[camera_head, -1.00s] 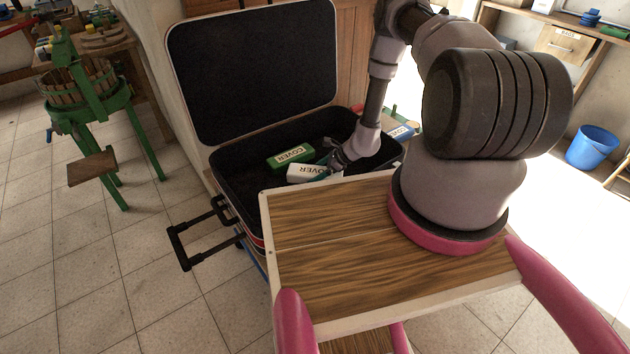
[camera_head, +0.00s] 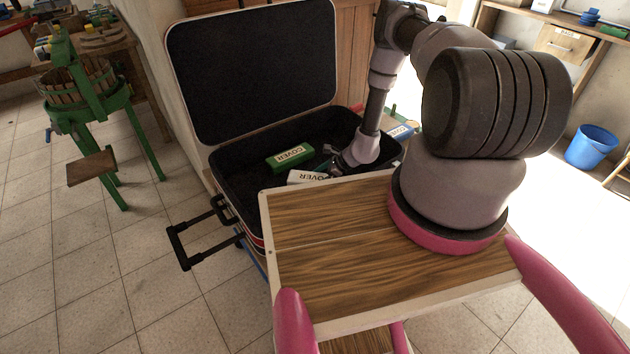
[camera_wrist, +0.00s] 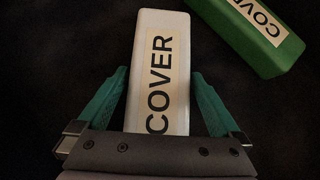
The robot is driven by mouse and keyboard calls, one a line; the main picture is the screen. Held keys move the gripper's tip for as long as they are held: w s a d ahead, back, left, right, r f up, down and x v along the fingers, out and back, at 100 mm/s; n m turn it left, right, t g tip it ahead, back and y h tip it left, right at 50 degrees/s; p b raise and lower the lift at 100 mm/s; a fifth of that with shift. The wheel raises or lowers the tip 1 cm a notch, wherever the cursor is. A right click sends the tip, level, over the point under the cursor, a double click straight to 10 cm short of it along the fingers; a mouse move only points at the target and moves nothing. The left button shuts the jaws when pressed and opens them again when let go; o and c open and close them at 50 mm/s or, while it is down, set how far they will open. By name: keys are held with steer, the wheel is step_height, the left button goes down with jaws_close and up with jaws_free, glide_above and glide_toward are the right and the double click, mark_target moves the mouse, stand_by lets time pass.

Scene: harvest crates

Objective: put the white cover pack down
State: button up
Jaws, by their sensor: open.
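The white cover pack (camera_wrist: 160,65) lies in the black inside of the open suitcase (camera_head: 232,165), its COVER label facing up. It also shows in the head view (camera_head: 308,177), partly hidden by the tabletop edge and my gripper. My gripper (camera_wrist: 160,80) is open, with one green finger on each side of the pack's near end and a dark gap showing beside each finger. In the head view my gripper (camera_head: 330,158) is down inside the suitcase. I cannot tell how far the pack is above the suitcase floor, if at all.
A green cover pack (camera_head: 290,156) lies beyond the white one in the suitcase, and right of it in the wrist view (camera_wrist: 250,32). The suitcase lid (camera_head: 255,70) stands open behind. A blue and white box (camera_head: 400,132) is at the suitcase's right.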

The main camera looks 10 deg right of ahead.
steer(key=v, duration=1.1)
steer(key=shift+d+r, duration=0.15)
steer(key=shift+d, duration=0.1)
steer(key=w+a+r+n, duration=0.1)
steer(key=w+r+n, duration=0.2)
steer(key=r, duration=1.1)
steer(key=w+a+r+n, duration=0.15)
steer(key=r+n, duration=0.25)
steer(key=r, duration=0.9)
steer(key=s+a+r+n+h, duration=0.1)
steer(key=s+r+n, duration=0.2)
steer(key=r, duration=0.7)
steer(key=s+a+r+n+h, duration=0.1)
steer(key=s+r+n, duration=0.15)
steer(key=r, duration=0.65)
steer(key=s+d+r+n+t+h, duration=0.2)
steer(key=s+r+n+t+h, duration=0.1)
steer(key=s+r, duration=1.4)
steer(key=s+n+h, duration=0.1)
steer(key=s+n, duration=0.1)
steer(key=s, duration=0.2)
steer(key=shift+r+n+t, duration=0.2)
steer(key=shift+n+t, duration=0.1)
steer(key=shift+n, duration=0.05)
